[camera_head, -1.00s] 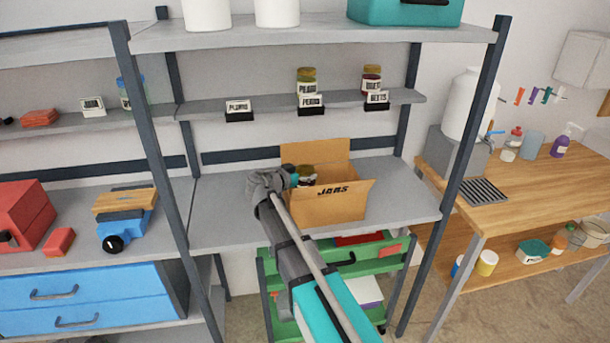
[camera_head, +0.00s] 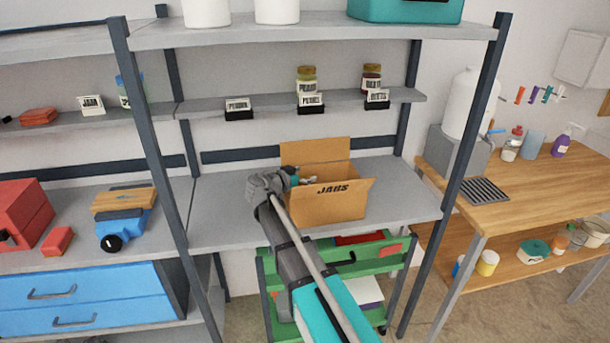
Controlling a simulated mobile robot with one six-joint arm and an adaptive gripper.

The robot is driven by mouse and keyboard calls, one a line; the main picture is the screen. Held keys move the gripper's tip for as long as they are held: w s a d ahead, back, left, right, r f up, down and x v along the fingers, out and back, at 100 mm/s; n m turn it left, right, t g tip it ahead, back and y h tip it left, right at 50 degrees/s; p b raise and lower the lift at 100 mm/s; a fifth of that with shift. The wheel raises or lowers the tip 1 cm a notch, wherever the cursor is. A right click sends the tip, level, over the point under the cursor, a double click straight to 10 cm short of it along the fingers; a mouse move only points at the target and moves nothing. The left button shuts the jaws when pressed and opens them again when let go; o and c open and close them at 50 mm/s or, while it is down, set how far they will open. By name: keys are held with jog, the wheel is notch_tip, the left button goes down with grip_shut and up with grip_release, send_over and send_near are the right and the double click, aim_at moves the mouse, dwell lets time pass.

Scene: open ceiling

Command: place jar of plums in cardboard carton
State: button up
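The cardboard carton (camera_head: 335,205), marked JARS, stands open on the middle shelf with its flaps up. My gripper (camera_head: 308,180) is at the carton's open top, on its left side, with the arm reaching in from the front. Its fingers are small and partly hidden by the carton, so I cannot tell whether they are open or shut. No jar shows in or above the carton; its inside is mostly hidden. The PLUMS label (camera_head: 238,108) on the upper shelf has no jar behind it.
A pears jar (camera_head: 307,78) and a beets jar (camera_head: 372,77) stand behind labels on the upper shelf. A shelf post (camera_head: 465,140) rises right of the carton. The shelf left of the carton (camera_head: 220,205) is clear. A green cart (camera_head: 345,255) is below.

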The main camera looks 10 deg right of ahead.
jog(key=shift+r, duration=0.1)
dwell(0.4)
jog(key=shift+r+p, duration=0.6)
jog(key=shift+p, duration=0.1)
jog(key=p+v, duration=0.2)
jog(key=v, duration=1)
jog(key=shift+f, duration=0.1)
